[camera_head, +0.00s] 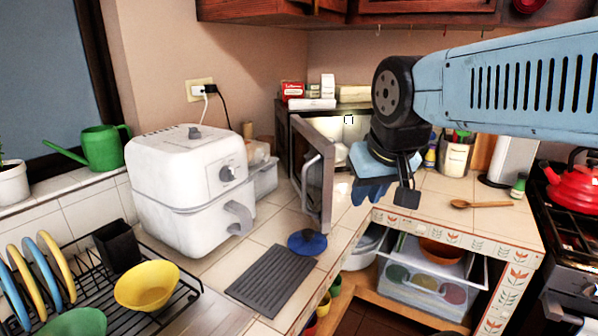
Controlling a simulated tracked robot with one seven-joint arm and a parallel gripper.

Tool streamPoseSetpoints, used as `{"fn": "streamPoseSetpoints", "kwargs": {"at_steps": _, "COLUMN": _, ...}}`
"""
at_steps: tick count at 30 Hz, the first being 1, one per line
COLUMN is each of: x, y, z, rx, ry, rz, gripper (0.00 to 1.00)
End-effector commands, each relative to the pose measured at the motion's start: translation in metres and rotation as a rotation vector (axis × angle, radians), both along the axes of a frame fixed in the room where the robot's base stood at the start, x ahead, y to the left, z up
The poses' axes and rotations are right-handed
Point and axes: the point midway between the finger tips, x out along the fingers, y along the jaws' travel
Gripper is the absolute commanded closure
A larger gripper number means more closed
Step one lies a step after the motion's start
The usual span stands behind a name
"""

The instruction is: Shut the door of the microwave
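The microwave stands in the back corner of the counter, with its dark casing (284,122) partly hidden behind its door and my arm. Its door (314,172) is swung open toward the camera, and the pale interior (334,128) shows behind it. My gripper (400,192) hangs in front of the microwave, to the right of the open door's free edge. In the picture there is a gap between the gripper and the door. A dark fingertip shows at its lower end, but the opening between the fingers cannot be made out. Nothing is seen held in it.
A white air fryer (185,190) stands left of the door. A blue lid (307,242) and a dark ridged mat (273,280) lie on the counter below it. Small boxes (292,91) sit on the microwave. A wooden spoon (480,204) lies at right, near a red kettle (574,187).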

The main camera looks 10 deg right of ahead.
Motion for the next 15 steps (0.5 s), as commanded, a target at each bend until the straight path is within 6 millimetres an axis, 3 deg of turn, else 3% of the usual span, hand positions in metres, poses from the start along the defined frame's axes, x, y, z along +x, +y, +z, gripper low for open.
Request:
{"fn": "streamPoseSetpoints", "kwargs": {"at_steps": 7, "x": 0.051, "y": 0.006, "z": 0.011, "rx": -0.109, "ry": 0.069, "rz": -0.047, "gripper": 1.00}}
{"fn": "streamPoseSetpoints", "kwargs": {"at_steps": 15, "x": 0.120, "y": 0.023, "z": 0.017, "rx": -0.234, "ry": 0.106, "rz": -0.097, "gripper": 1.00}}
